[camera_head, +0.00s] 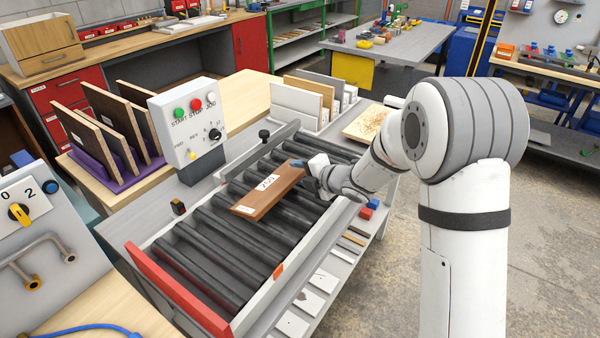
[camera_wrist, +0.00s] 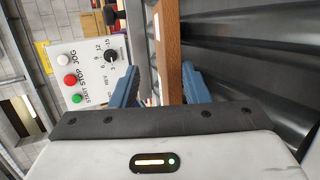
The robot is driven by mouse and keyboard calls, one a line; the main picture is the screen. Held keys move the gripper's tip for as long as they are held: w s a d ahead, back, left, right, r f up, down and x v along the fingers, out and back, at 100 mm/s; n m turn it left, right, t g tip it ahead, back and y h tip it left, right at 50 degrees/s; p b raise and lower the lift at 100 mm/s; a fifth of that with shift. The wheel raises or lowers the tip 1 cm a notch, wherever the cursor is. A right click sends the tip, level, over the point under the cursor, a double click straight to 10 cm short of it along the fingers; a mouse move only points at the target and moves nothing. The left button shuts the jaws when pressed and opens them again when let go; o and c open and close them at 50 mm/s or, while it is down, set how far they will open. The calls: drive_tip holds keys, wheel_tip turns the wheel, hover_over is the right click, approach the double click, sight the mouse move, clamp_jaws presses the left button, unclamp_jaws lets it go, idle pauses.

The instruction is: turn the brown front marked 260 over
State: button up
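The brown front (camera_head: 262,198) is a narrow wood-coloured board over the black rollers, slanting from lower left to upper right. Its face with a white number label shows; the digits are small and look turned round. Whether it lies flat on the rollers is hard to tell. My gripper (camera_head: 308,165) is at its upper right end. In the wrist view the brown front (camera_wrist: 168,45) runs between the two blue fingers of my gripper (camera_wrist: 160,75). A gap shows at the left finger; the right finger is close to or touching the board. The gripper is open around it.
The roller conveyor (camera_head: 180,290) has a grey side rail and red end. A control box (camera_head: 187,125) stands at its left side, with a rack of boards (camera_head: 110,180) beyond. White and tan panels (camera_head: 300,98) stand behind. The near rollers are clear.

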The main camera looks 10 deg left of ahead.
drive_tip(key=shift+s+r+p, duration=0.1)
drive_tip(key=shift+r+p, duration=0.15)
drive_tip(key=shift+p, duration=0.75)
drive_tip(key=g+h+p, duration=0.1)
drive_tip(key=p, duration=0.3)
drive_tip(key=g+h+p, duration=0.1)
drive_tip(key=p, duration=0.4)
drive_tip(key=shift+s+d+r+h, duration=0.1)
drive_tip(key=shift+r+h, duration=0.05)
drive_tip(key=shift+h, duration=0.25)
drive_tip(key=shift+p, duration=0.8)
drive_tip(key=shift+s+d+r, duration=0.25)
drive_tip(key=shift+s+d, duration=0.25)
drive_tip(key=shift+d, duration=0.15)
drive_tip(key=shift+s+d+r, duration=0.2)
drive_tip(key=shift+s+d, duration=0.25)
drive_tip(key=shift+d, duration=0.2)
drive_tip(key=o, duration=0.6)
drive_tip(key=shift+c, duration=0.2)
drive_tip(key=shift+w, duration=0.1)
